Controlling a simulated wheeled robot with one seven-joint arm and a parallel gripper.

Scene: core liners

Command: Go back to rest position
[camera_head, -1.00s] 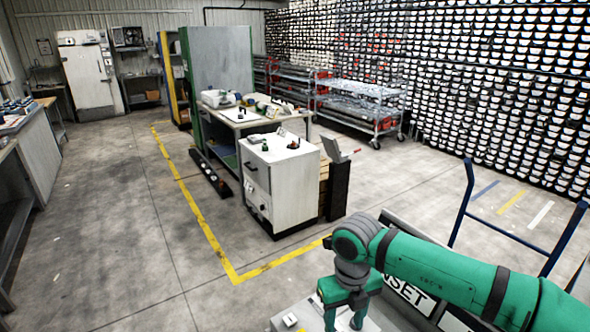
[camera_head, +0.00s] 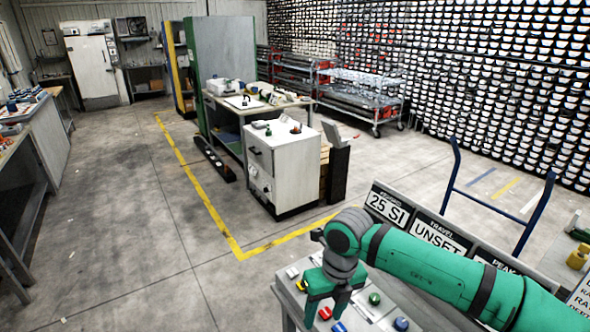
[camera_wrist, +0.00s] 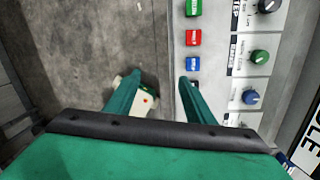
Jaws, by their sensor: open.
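My gripper (camera_head: 325,304) is at the lower middle of the head view, pointing down over a control panel (camera_head: 362,312). Its green jaws are apart and empty. In the wrist view, my gripper (camera_wrist: 158,84) also shows open, with the panel (camera_wrist: 212,60) on the right and the floor on the left. A green button (camera_wrist: 193,8), a red button (camera_wrist: 193,38) and a blue button (camera_wrist: 192,64) sit in a row on the panel. A pale piece with a red spot (camera_wrist: 146,98) shows between the jaws; I cannot tell what it is.
A green knob (camera_wrist: 259,57) and a blue knob (camera_wrist: 250,97) stand beside the buttons. Sign boards (camera_head: 435,232) rise behind the panel, with a blue rail (camera_head: 452,185) beyond. A white cabinet (camera_head: 285,170) stands farther back.

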